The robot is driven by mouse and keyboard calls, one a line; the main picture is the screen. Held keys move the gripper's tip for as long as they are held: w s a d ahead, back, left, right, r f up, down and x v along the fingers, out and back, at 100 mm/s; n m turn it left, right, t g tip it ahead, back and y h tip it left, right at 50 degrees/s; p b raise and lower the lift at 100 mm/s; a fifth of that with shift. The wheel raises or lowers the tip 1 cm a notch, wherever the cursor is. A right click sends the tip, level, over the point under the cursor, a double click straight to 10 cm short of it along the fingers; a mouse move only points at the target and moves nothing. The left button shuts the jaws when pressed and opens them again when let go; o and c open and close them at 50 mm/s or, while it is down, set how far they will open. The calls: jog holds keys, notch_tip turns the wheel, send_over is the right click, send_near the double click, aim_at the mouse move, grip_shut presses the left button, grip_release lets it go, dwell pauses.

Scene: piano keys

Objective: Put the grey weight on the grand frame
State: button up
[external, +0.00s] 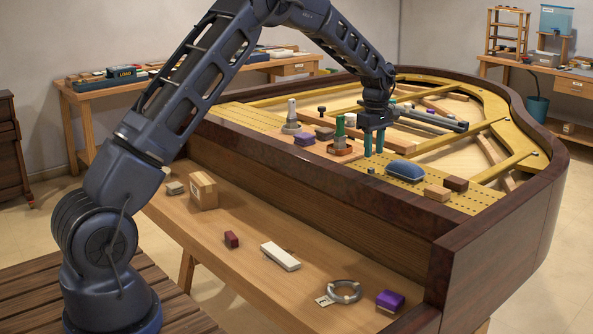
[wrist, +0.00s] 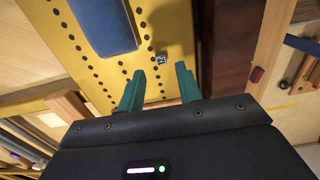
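The grand frame (external: 255,125) is the gold, dotted plate inside the dark wooden piano case. My gripper (external: 373,153) is over its front part, fingers pointing down; its teal fingertips also show in the wrist view (wrist: 158,85). They are apart with nothing between them. I cannot tell for sure which thing is the grey weight. A grey post on a round base (external: 291,119) stands on a wooden board at the frame's left part. A grey ring (external: 343,291) lies on the wooden bench below, with a label beside it.
A blue cushion-like block (external: 405,171) lies right of my fingers and also shows in the wrist view (wrist: 102,25). A green post (external: 340,132) stands left of them. The case's front wall (external: 330,205) separates frame and bench.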

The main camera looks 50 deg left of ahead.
aim_at(372, 169)
jog(key=s+d+r+m+t, duration=0.1)
jog(key=s+r+m, duration=0.1)
jog(key=s+r, duration=0.65)
jog(key=s+d+r+m, duration=0.1)
jog(key=s+r+m, duration=0.35)
jog(key=r, duration=0.75)
jog(key=s+d+r+m, duration=0.1)
jog(key=s+r, duration=0.1)
jog(key=s, duration=0.4)
jog(key=s+d+r+m+t, duration=0.1)
jog(key=s+r, duration=0.2)
jog(key=s, duration=0.2)
jog(key=s+r+m, duration=0.1)
jog(key=s+r, duration=0.1)
jog(key=s, duration=0.4)
jog(key=s+d+f+m+t, duration=0.1)
jog(key=s+m, duration=0.3)
jog(key=s, duration=1)
jog(key=s+d+f+m+t, duration=0.1)
jog(key=s+f+m, duration=0.3)
jog(key=s, duration=1.1)
jog(key=shift+d+t, duration=0.3)
jog(key=shift+d, duration=0.4)
